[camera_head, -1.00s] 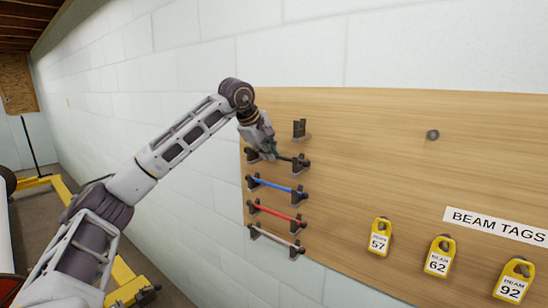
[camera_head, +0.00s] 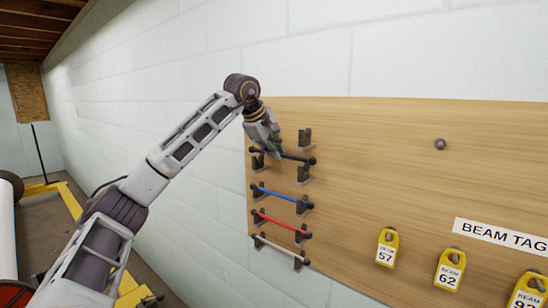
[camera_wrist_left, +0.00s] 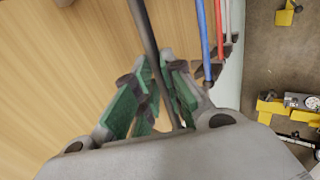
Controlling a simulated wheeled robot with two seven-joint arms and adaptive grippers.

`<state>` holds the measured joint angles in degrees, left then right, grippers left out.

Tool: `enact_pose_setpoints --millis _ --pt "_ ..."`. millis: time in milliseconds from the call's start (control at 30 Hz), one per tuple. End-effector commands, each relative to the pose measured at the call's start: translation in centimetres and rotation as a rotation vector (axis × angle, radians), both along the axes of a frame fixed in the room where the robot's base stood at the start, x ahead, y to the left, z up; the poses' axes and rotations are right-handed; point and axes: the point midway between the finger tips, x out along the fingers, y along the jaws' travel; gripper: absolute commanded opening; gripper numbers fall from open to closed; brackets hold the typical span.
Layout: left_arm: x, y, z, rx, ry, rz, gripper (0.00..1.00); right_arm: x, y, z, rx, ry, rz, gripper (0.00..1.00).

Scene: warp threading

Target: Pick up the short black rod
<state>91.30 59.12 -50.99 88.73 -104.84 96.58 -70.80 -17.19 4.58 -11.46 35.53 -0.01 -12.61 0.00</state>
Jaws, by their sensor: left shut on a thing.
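The short black rod (camera_head: 298,157) is held in my left gripper (camera_head: 278,151), which is shut on it near the middle. The rod sits slightly above its pair of dark brackets (camera_head: 304,172) on the wooden board and looks clear of them. In the left wrist view the rod (camera_wrist_left: 147,35) runs between the green-padded fingers of the gripper (camera_wrist_left: 157,80). My right gripper is in neither view.
Below on the wooden board (camera_head: 380,140) hang a blue rod (camera_head: 280,194), a red rod (camera_head: 280,222) and a white rod (camera_head: 277,247) on brackets. An empty bracket (camera_head: 305,140) is above. Yellow beam tags (camera_head: 387,247) hang to the right, with open board between.

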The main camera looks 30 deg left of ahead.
Motion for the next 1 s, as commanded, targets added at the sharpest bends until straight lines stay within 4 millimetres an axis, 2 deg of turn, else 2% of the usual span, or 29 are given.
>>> enact_pose_setpoints --millis 367,1000 --pt "-3.4 0.3 -0.1 0.001 -0.003 0.000 0.00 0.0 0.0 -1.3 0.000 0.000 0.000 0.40" --pt "-15.2 1.2 -0.1 0.001 -0.003 0.001 0.00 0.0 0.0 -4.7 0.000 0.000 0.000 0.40"
